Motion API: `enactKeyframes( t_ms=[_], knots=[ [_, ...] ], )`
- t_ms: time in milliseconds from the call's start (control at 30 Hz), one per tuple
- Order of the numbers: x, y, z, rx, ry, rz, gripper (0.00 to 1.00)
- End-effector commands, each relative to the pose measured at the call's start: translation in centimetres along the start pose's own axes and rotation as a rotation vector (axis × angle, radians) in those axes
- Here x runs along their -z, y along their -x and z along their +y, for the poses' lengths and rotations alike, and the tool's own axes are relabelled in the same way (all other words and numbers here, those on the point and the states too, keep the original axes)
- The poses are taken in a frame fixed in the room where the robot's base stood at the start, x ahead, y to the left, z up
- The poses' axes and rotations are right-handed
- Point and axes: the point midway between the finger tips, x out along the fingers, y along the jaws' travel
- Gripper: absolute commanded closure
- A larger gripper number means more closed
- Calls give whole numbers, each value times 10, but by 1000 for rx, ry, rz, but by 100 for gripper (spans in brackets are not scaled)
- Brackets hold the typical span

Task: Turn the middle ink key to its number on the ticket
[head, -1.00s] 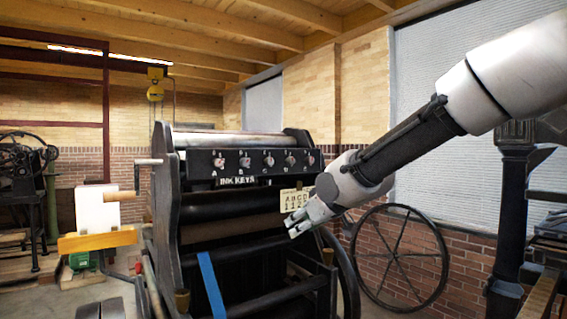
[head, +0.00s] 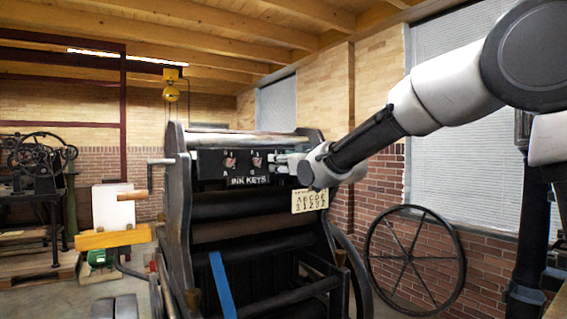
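The dark ink key panel (head: 212,172), lettered INK KEYS, runs across the upper front of the black press. Two pale knobs show on its left part: the first key (head: 230,162) and the second key (head: 257,161). My gripper (head: 274,160) is in front of the panel just right of the second key, pointing left. It and my wrist hide the middle key and the keys to its right. I cannot tell whether the fingers touch or hold the middle key. The cream ticket (head: 310,200) hangs below my wrist, with a letter row and a number row, seemingly A B C D E over 1 1 2 3 2.
A large spoked wheel (head: 414,260) stands against the brick wall at right. A yellow wooden bar (head: 112,237) and a white block (head: 112,206) are at left.

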Motion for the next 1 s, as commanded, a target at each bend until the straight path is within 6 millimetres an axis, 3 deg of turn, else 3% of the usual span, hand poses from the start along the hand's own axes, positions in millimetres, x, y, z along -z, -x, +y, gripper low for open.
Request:
enactKeyframes(
  t_ms=[200,433,467,767,1000],
  knots=[
    [0,0,0,0,0,0,57],
    [0,0,0,0,0,-1,98],
    [0,0,0,0,0,-1,100],
    [0,0,0,0,-23,0,100],
    [0,0,0,-1,-138,3,100]
  ],
)
